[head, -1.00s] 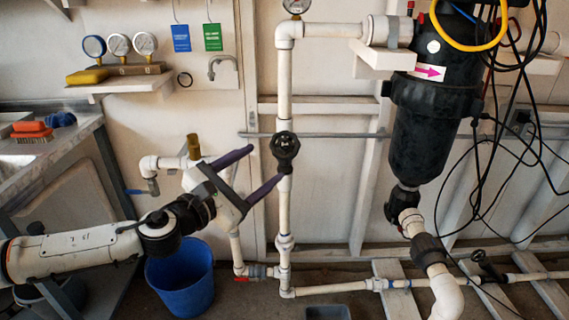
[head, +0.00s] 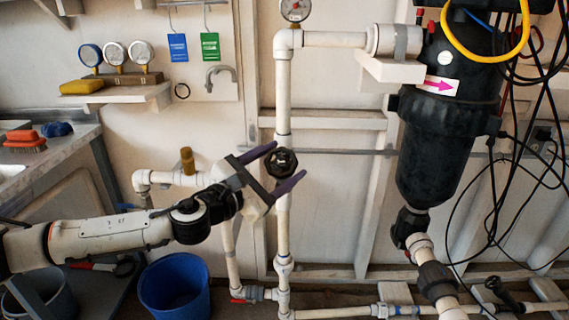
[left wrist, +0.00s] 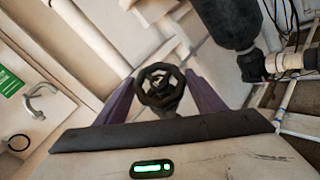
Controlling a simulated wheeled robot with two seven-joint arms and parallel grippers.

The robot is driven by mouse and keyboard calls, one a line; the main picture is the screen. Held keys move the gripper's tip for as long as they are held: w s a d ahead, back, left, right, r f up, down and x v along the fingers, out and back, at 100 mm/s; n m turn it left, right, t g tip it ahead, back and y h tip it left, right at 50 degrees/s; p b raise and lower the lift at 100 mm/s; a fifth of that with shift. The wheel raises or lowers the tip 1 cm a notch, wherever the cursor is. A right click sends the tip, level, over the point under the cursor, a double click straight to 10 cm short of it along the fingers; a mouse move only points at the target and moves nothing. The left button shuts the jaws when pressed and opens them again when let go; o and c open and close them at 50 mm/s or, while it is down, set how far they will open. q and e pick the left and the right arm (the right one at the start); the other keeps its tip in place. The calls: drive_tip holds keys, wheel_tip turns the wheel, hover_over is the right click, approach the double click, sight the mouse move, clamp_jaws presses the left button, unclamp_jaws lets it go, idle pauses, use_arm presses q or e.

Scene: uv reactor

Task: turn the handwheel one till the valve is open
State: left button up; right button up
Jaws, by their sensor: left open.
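The black handwheel (head: 282,162) sits on the vertical white pipe in the middle of the head view. My left gripper (head: 283,166) is open, with one purple finger above the wheel's left side and the other below it. In the left wrist view the handwheel (left wrist: 161,88) shows between the two purple fingers of my left gripper (left wrist: 161,96), one on each side. I cannot tell whether the fingers touch the rim. My right gripper is not in view.
A black filter housing (head: 445,130) with hanging cables stands to the right. A white pipe (head: 283,225) runs down below the wheel. A blue bucket (head: 175,288) is on the floor. A shelf with gauges (head: 115,95) and a workbench (head: 55,150) are at the left.

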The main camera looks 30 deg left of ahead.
use_arm(q)
drive_tip(key=c, duration=0.7)
drive_tip(key=shift+n+y, duration=0.4)
drive_tip(key=shift+n, duration=0.1)
